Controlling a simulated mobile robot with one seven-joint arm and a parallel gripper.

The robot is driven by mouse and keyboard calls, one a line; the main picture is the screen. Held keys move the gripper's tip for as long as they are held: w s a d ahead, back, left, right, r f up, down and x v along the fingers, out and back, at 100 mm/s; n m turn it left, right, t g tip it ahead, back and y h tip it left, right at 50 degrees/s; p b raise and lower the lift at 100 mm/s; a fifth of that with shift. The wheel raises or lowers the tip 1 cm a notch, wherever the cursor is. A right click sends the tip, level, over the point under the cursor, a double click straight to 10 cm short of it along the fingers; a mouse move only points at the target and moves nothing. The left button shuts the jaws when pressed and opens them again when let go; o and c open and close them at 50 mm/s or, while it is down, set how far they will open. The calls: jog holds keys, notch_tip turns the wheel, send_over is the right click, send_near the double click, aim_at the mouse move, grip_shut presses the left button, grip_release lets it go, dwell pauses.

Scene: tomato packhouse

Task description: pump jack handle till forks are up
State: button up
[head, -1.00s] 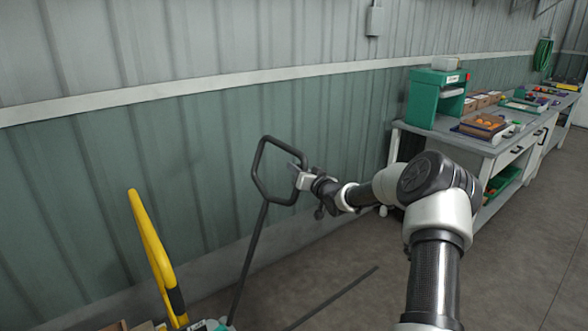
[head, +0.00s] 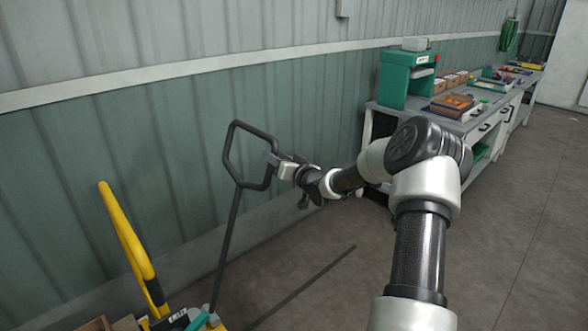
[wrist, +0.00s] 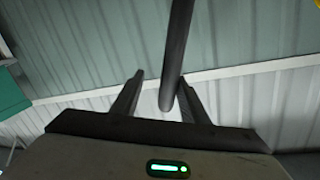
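The dark jack handle (head: 233,226) is a long rod with a six-sided loop at its top, leaning slightly right in the head view. My gripper (head: 273,160) is at the loop's right side. In the wrist view a dark bar of the handle (wrist: 176,50) reaches down between the two fingers of my gripper (wrist: 162,80). The bar is close to the right finger, and a gap shows beside the left finger. The fingers stand apart and do not look clamped. The jack's forks cannot be made out.
A yellow rail (head: 130,240) stands left of the handle, with yellow and green parts at the bottom edge. A dark bar (head: 305,287) lies low over the floor. The corrugated wall (head: 90,150) is behind. A workbench (head: 470,120) stands at the right, with open floor before it.

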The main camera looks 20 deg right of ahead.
jog(key=s+d+r, duration=0.1)
jog(key=s, duration=1.2)
jog(key=shift+d, duration=0.35)
jog(key=shift+w, duration=0.1)
